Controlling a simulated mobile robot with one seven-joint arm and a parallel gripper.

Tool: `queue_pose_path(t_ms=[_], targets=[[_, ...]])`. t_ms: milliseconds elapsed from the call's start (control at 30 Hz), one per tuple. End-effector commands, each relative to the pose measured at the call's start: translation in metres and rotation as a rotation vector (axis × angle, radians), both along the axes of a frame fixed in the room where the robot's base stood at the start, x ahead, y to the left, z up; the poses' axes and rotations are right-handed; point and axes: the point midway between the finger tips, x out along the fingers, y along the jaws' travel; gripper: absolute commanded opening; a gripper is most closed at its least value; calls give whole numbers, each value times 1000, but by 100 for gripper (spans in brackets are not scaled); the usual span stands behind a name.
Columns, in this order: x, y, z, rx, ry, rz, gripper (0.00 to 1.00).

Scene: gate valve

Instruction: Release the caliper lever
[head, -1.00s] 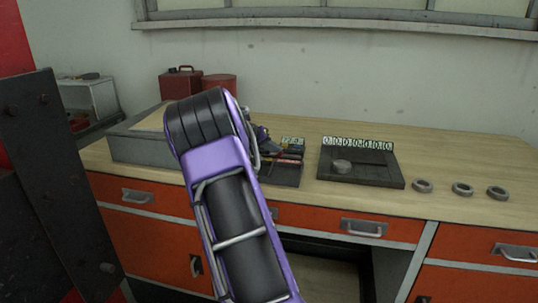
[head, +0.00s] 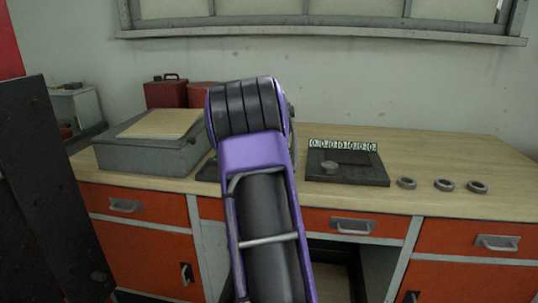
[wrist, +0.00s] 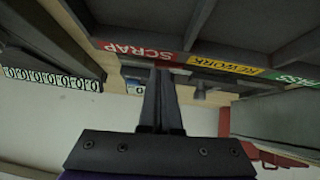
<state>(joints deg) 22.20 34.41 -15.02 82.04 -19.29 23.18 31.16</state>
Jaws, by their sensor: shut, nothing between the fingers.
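My gripper (wrist: 163,72) is shut and empty in the wrist view, its two dark fingers close together. Its tips point at a dark tray with a red SCRAP label (wrist: 138,50). A small numeric display (wrist: 138,89) shows partly behind the fingers, and a grey knob-like part (wrist: 200,91) is just right of them. I cannot tell whether that part belongs to the caliper, and no lever can be made out. In the head view my arm hides the gripper and nearly all of the gauge stand; only a dark edge (head: 207,172) shows.
The wrist view is upside down. A yellow REWORK label (wrist: 228,63) is beside SCRAP. In the head view a grey box (head: 150,154) stands left of my arm. A black number-tag plate (head: 345,165) and several grey rings (head: 443,185) lie right. Bare wooden benchtop (head: 470,155) is behind them.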

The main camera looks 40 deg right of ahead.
Motion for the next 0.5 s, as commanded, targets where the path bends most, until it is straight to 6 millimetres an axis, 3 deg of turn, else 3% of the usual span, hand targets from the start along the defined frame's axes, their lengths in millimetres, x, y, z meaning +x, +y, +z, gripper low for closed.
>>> queue_pose_path(t_ms=[500], targets=[[10,10,-7,1,2,1,0]])
